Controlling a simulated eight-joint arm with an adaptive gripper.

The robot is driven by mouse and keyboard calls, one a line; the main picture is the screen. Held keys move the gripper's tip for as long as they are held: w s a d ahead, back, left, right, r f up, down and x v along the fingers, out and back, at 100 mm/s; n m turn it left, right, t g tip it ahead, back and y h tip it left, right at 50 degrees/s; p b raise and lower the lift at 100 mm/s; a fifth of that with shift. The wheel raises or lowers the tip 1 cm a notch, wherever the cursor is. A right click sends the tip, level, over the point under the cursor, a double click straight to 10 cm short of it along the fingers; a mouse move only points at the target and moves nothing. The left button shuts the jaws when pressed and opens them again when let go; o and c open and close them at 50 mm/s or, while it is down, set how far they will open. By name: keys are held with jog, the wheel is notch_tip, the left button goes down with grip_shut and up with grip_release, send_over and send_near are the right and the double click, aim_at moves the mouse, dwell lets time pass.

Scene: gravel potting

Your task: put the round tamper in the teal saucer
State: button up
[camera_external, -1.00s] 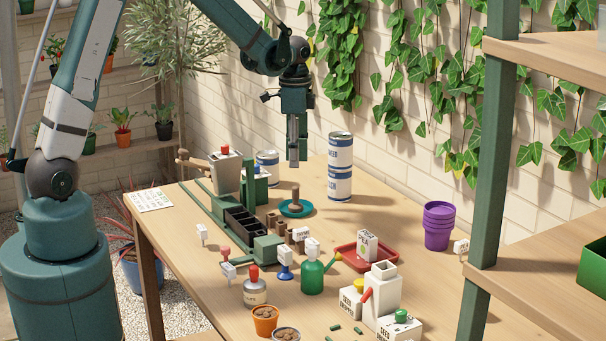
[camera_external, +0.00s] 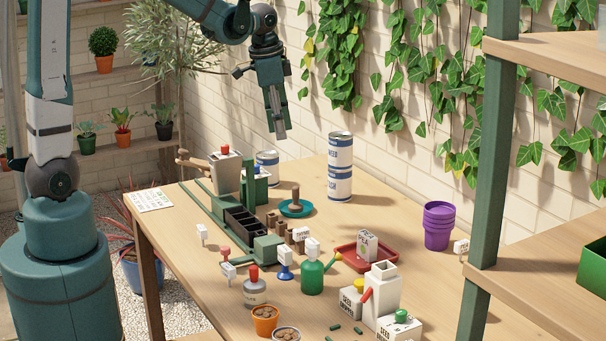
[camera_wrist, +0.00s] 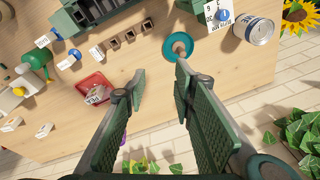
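The round tamper (camera_external: 295,195) has a brown wooden handle and stands upright in the teal saucer (camera_external: 308,212) near the back of the table. Its base is too small to make out clearly. In the wrist view the teal saucer (camera_wrist: 168,41) lies beyond the fingertips, with the tamper (camera_wrist: 183,56) in it, its lower end close to a fingertip in the picture. My gripper (camera_external: 278,135) is empty, tilted, and high above the table behind the saucer. The wrist view shows the two fingers of my gripper (camera_wrist: 158,78) spread wide apart.
Stacked blue-and-white cans (camera_external: 340,168) stand right of the saucer, and another can (camera_external: 267,160) behind it. A green rail with dark pots (camera_external: 242,222) is to the left. A red tray (camera_external: 348,258), a green watering can (camera_external: 312,274) and purple pots (camera_external: 438,226) are nearer.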

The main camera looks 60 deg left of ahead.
jog(key=s+d+r+n+t, duration=0.2)
jog(key=s+d, duration=0.3)
jog(key=s, duration=0.6)
jog(key=s+d+r+n+t, duration=0.3)
jog(key=s+d+r, duration=0.1)
jog(key=s, duration=0.7)
jog(key=shift+s+d+r, duration=0.35)
jog(key=shift+d+r, duration=0.05)
jog(key=shift+r, duration=0.2)
jog(key=shift+f, duration=0.15)
dwell(0.5)
